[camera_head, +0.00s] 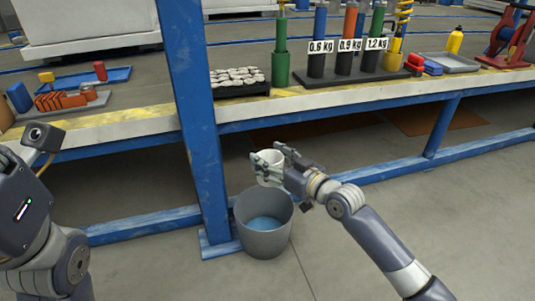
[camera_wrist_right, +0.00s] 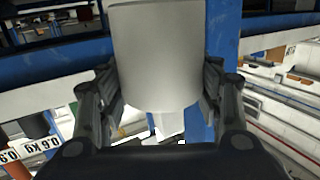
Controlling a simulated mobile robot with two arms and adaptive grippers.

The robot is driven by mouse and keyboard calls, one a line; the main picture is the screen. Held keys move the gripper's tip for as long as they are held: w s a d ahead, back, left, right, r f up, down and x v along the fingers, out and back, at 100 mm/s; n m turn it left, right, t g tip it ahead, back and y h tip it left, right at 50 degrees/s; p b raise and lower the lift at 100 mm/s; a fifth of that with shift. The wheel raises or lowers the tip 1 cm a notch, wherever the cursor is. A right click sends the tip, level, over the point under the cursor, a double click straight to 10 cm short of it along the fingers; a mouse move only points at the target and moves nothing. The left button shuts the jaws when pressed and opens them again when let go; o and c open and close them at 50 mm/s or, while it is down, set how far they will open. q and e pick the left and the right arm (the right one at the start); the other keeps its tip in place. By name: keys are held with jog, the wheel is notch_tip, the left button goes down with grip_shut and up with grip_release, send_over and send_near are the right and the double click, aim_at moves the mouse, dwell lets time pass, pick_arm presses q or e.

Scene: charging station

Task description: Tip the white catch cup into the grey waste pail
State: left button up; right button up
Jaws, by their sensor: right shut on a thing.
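The white catch cup (camera_head: 268,157) is held between the fingers of my right gripper (camera_head: 270,166), above the back part of the grey waste pail. In the right wrist view the cup (camera_wrist_right: 158,58) fills the space between the two fingers (camera_wrist_right: 160,95). I cannot tell what is inside the cup. The grey waste pail (camera_head: 264,240) stands on the floor beside the blue post, with something blue showing inside it. My left arm is at the left edge of the head view; its gripper fingers are not shown.
A blue post (camera_head: 195,110) rises just left of the pail. The workbench edge (camera_head: 360,92) runs behind the cup, with weighted cylinders marked 0.6, 0.9 and 1.2 kg (camera_head: 349,45) and a tray of pale pieces (camera_head: 238,82) on it. The floor to the right is clear.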

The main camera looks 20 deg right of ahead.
jog(key=shift+t, duration=0.3)
jog(key=s, duration=0.1)
jog(key=s+r, duration=0.1)
jog(key=s, duration=0.2)
jog(key=shift+s+d+r, duration=0.1)
jog(key=shift+s+r, duration=0.6)
jog(key=shift+s, duration=0.4)
